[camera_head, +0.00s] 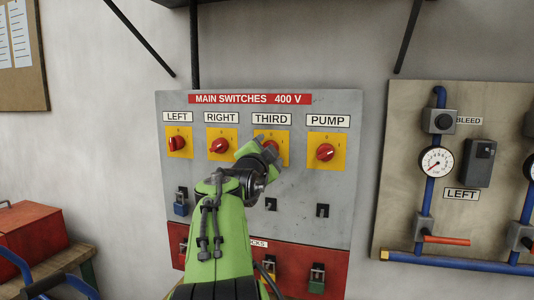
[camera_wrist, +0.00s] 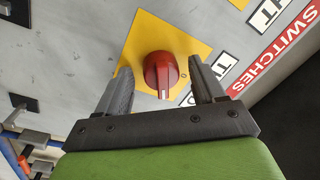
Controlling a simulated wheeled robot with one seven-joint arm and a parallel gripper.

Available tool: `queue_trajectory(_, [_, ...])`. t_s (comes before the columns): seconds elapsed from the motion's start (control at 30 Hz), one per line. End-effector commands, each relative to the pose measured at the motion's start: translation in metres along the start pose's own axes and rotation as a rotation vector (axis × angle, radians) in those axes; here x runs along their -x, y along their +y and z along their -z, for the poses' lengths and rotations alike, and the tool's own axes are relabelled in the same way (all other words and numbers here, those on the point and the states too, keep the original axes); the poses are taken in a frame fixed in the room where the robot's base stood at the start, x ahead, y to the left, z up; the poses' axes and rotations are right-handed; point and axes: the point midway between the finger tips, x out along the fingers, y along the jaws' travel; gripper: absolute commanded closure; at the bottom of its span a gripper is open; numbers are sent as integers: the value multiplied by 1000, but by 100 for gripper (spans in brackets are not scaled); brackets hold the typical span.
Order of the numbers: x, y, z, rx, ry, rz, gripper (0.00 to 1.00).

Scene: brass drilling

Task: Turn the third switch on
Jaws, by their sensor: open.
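The grey panel (camera_head: 345,165) headed MAIN SWITCHES 400 V carries a row of red rotary switches on yellow plates. The THIRD switch (camera_head: 271,146) is partly hidden behind my gripper (camera_head: 260,151). In the wrist view, the red knob (camera_wrist: 161,74) sits on its yellow plate (camera_wrist: 146,35) between the fingers of my gripper (camera_wrist: 160,72). The fingers are apart, one on each side, with a visible gap to the knob. Its white pointer line faces the bottom of the wrist view, a little left of the 0 mark.
The RIGHT switch (camera_head: 220,146) is close left of my gripper; the PUMP switch (camera_head: 325,152) is to its right. The LEFT switch (camera_head: 177,143) is further left. A blue padlock (camera_head: 181,208) hangs below it. A gauge board (camera_head: 400,180) with blue pipes stands right.

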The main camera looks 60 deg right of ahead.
Motion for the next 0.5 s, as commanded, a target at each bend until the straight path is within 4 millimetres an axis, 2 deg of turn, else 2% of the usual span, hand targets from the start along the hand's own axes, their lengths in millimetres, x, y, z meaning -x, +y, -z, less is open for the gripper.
queue_trajectory(0.13, [2,0,0,-1,1,1,31])
queue_trajectory(0.23, [15,-1,0,-4,-1,4,31])
queue_trajectory(0.5, [90,1,-2,-4,-5,7,31])
